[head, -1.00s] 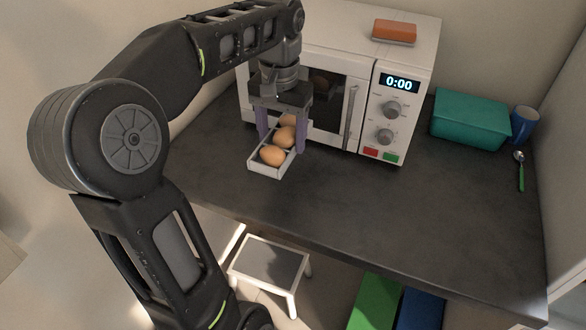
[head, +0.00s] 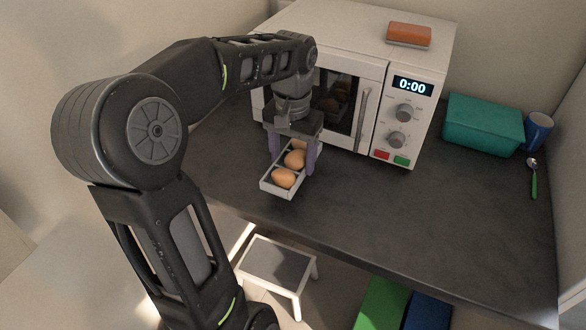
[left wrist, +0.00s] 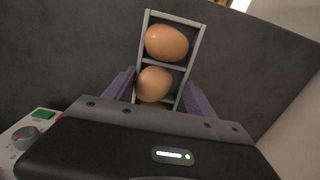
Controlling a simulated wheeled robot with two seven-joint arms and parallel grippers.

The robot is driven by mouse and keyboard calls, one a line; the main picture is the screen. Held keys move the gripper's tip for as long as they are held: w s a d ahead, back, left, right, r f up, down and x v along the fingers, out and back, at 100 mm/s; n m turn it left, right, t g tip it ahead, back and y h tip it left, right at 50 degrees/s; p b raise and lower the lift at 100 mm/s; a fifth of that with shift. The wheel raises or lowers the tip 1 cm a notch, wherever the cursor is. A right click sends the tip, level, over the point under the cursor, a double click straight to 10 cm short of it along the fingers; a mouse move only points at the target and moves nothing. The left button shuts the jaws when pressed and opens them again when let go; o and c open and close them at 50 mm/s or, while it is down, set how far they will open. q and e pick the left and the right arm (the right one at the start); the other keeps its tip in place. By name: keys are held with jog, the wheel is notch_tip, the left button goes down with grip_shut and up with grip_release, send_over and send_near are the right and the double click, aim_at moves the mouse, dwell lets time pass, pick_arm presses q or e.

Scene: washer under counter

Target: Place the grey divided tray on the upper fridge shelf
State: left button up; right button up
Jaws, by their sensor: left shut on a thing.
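The grey divided tray (head: 268,187) holds brown eggs (head: 284,178), in a row of compartments. My left gripper (head: 291,158) is shut on the tray from above, its purple fingers on either side. In the head view the tray is in front of the microwave, over the dark counter; I cannot tell its exact height. In the left wrist view the tray (left wrist: 189,65) points away from the gripper (left wrist: 158,92), with two eggs clear to see and the near end hidden by the gripper body. The fridge and its upper shelf are not in view. My right gripper is not in view.
A white microwave (head: 375,100) with an orange block (head: 409,34) on top stands behind the tray. A teal box (head: 483,124), blue cup (head: 538,131) and green-handled spoon (head: 534,180) are at the right. The counter (head: 400,205) is clear in front. A white step stool (head: 276,262) stands below.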

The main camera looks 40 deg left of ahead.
aim_at(293, 170)
pick_arm(q)
jog(key=shift+f, duration=1.85)
jog(key=shift+f, duration=0.1)
jog(key=o, duration=1.4)
